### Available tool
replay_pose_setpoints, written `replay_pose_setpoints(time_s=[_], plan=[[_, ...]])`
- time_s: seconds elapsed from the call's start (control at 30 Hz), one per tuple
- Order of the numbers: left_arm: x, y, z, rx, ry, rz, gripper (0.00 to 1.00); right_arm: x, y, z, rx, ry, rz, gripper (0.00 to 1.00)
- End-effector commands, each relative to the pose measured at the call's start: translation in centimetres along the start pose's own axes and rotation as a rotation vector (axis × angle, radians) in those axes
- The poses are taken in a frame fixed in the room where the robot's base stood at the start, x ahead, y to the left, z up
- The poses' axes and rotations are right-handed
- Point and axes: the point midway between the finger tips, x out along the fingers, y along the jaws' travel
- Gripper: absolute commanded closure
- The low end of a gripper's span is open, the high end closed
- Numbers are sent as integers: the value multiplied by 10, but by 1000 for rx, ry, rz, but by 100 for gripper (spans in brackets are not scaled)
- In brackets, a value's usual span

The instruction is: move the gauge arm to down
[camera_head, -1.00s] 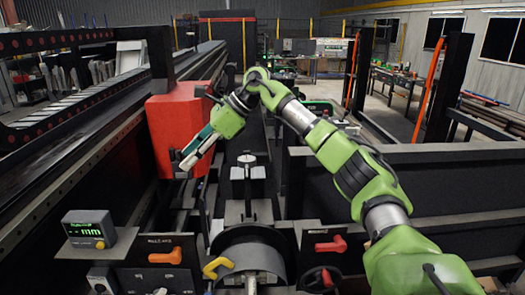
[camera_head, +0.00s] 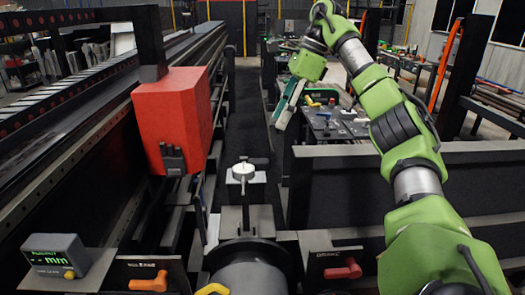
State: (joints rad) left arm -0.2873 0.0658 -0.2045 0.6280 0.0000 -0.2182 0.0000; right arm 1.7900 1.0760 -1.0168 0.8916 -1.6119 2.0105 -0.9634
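A small round white dial gauge (camera_head: 243,171) stands on a dark upright post in the middle of the view. I cannot make out for certain which part is the gauge arm or how it is set. My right gripper (camera_head: 284,112) hangs down and to the left from its green arm, above and to the right of the dial, apart from it. Its fingers overlap in this view, so their opening is unclear; I see nothing held. My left gripper is not in view.
A red block (camera_head: 180,120) hangs left of the gauge beside a long dark machine bed. A digital readout (camera_head: 57,256) showing "mm" sits at lower left. Orange (camera_head: 148,283), yellow (camera_head: 211,290) and red (camera_head: 343,270) handles line the front. A dark wall (camera_head: 420,165) is at right.

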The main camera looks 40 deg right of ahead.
Motion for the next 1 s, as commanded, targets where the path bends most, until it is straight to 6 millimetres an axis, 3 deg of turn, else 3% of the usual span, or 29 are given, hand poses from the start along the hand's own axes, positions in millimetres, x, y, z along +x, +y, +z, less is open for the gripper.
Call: replay_pose_setpoints(time_s=[0.2, 0.4, 0.57, 0.7, 0.8, 1.0], plan=[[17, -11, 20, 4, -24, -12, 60, 32, 0, -2, -1, 3, 4, 61], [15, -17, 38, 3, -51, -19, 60, 69, 0, -2, 1, 7, 4, 61], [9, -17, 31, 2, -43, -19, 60, 100, 1, -1, 1, 6, 3, 61], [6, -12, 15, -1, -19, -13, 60, 120, 1, 0, 0, 4, 2, 61], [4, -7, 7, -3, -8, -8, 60, 129, 0, -1, 0, 3, 1, 61], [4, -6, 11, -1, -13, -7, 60, 136, 0, 0, 0, 0, 0, 61]])
